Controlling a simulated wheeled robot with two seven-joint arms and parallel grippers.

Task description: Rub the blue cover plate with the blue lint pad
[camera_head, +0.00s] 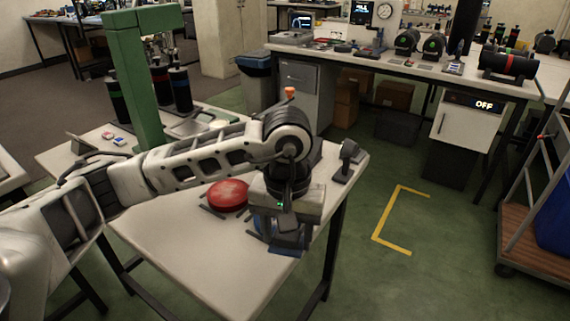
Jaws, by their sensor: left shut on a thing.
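My left arm reaches in from the left, and its gripper (287,232) points down over the right part of the near table. It is shut on the blue lint pad (286,251), whose dark blue edge shows below the fingers. A blue round edge, which looks like the blue cover plate (262,226), shows just left of the fingers. Most of it is hidden by the gripper, so I cannot tell whether the pad touches it. My right gripper is not in view.
A red round plate (228,195) sits in a dark holder to the left of the gripper. A green post (135,85) and several dark cylinders (180,90) stand at the table's back left. A small dark stand (346,160) is near the right edge. The table front (190,265) is clear.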

